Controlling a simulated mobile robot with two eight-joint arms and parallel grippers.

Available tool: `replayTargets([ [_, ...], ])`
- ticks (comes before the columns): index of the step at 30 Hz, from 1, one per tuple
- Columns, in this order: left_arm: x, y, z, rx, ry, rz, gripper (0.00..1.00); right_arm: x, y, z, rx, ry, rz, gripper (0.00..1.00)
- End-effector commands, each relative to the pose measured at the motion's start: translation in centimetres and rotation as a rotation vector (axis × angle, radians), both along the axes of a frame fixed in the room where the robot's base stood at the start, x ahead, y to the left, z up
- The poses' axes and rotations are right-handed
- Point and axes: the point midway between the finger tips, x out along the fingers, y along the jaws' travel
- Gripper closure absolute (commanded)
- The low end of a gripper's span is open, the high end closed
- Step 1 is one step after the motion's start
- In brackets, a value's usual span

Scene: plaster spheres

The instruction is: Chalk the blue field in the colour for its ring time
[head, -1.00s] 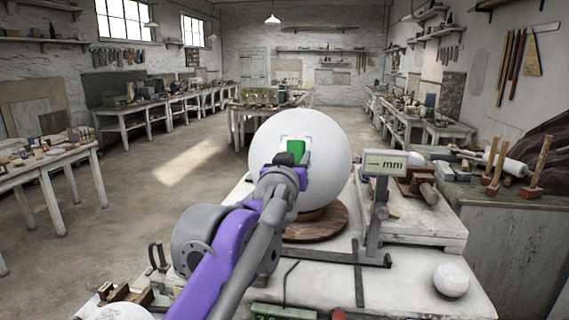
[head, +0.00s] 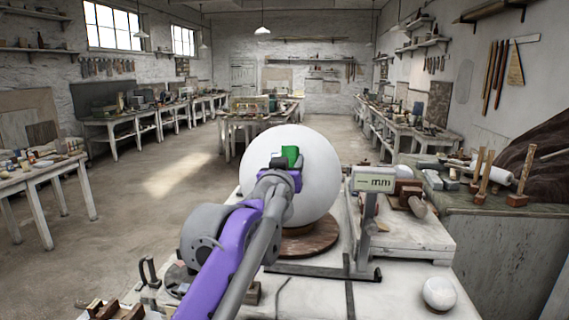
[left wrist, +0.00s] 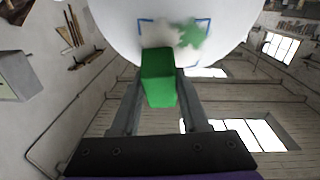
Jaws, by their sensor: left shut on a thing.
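A large white plaster sphere (head: 315,190) stands on a round brown wooden base (head: 310,243) on the bench. In the left wrist view, the sphere (left wrist: 115,25) carries a field with blue corner marks (left wrist: 208,22). A ragged green chalk patch (left wrist: 192,36) covers part of the field's right side; a pale greyish smear lies left of it. My left gripper (head: 284,168) is in front of the sphere, shut on a green chalk block (left wrist: 158,78). The block's far end is at the field's lower edge; I cannot tell whether it touches. My right gripper is out of view.
A gauge with a display reading "— mm" (head: 374,182) stands right of the sphere. A small white ball (head: 439,292) lies at the bench's front right. Wooden tools (head: 483,172) stand on the right counter.

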Motion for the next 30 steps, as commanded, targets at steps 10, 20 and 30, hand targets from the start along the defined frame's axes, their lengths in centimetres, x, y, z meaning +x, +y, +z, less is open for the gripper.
replayTargets([
  [10, 0.3, 1.8, -0.5, 0.001, 0.002, 0.003, 1.00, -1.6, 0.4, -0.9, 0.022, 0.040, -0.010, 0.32],
  [20, 0.7, 3.2, -0.5, 0.000, 0.002, 0.003, 1.00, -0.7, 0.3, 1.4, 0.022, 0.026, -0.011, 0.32],
  [30, 0.7, 3.3, -0.5, 0.000, 0.001, 0.003, 1.00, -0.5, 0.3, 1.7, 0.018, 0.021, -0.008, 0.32],
])
